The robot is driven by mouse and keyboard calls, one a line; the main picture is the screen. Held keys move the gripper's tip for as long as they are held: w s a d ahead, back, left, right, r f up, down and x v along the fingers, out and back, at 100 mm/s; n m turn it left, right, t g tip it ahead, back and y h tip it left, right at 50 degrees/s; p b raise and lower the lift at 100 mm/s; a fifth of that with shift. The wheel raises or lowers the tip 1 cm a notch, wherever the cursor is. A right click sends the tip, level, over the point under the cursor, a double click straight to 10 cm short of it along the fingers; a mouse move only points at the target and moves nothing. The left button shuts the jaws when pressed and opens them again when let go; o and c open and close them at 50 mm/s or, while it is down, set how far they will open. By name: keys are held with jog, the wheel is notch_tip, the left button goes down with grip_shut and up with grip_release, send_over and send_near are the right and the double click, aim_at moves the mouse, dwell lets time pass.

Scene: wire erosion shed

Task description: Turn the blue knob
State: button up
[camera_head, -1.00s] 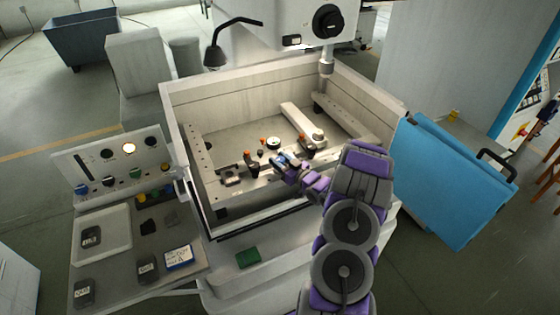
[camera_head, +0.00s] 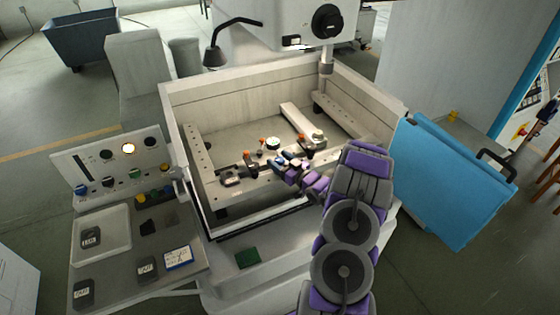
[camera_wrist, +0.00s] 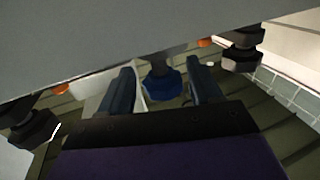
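A dark blue knob (camera_wrist: 162,84) hangs from a dark stem in the wrist view, between my two dark fingers. The fingers stand apart, with a gap on each side of the knob; I see no contact. In the head view my gripper (camera_head: 287,161) is inside the open machine tank, over the work frame, and hides what lies beneath it. Another small blue knob (camera_head: 81,190) sits at the left end of the control panel (camera_head: 96,165), far from my gripper.
Orange-topped dark clamps (camera_head: 249,159) stand on the frame close to my gripper. The tank wall (camera_head: 240,85) surrounds the work area, and the machine head (camera_head: 270,20) hangs behind. A large grey surface crosses the top of the wrist view. A blue door (camera_head: 450,180) stands at the right.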

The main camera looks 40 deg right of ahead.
jog(key=s+d, duration=0.1)
jog(key=s, duration=1.6)
jog(key=shift+s+p, duration=0.15)
jog(key=shift+p, duration=0.3)
jog(key=shift+f, duration=0.1)
